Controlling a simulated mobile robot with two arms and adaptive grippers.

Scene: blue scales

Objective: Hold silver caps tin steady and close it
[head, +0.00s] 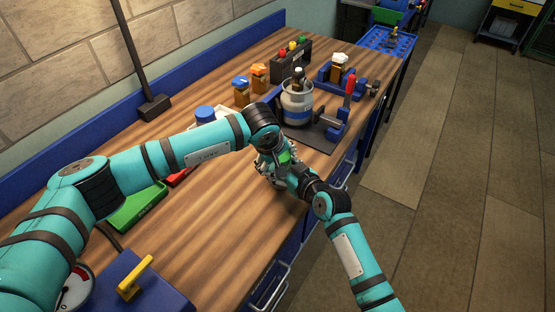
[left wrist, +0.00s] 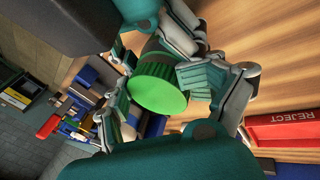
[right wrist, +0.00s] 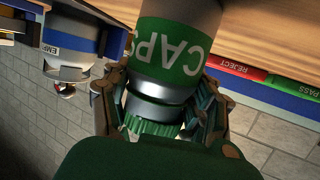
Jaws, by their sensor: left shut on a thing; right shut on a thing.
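The silver caps tin (right wrist: 157,90) has a green label with white letters, upside down in the right wrist view. Its green ridged lid (right wrist: 152,128) is at the tin's top end, partly hidden by my palm. My right gripper (right wrist: 160,100) is shut around the silver body near that end. In the left wrist view the lid (left wrist: 158,96) shows its bright green top face, and my left gripper (left wrist: 160,88) is shut on its sides. I cannot tell whether a gap lies between lid and tin. In the head view my grippers meet over the bench and mostly hide the tin.
A large silver canister (head: 297,106) stands on a dark board beyond my grippers. Orange jars (head: 259,77) and a blue-capped container stand behind my left arm. Green (head: 137,206) and red trays and a blue box with a yellow handle (head: 135,278) are to the left.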

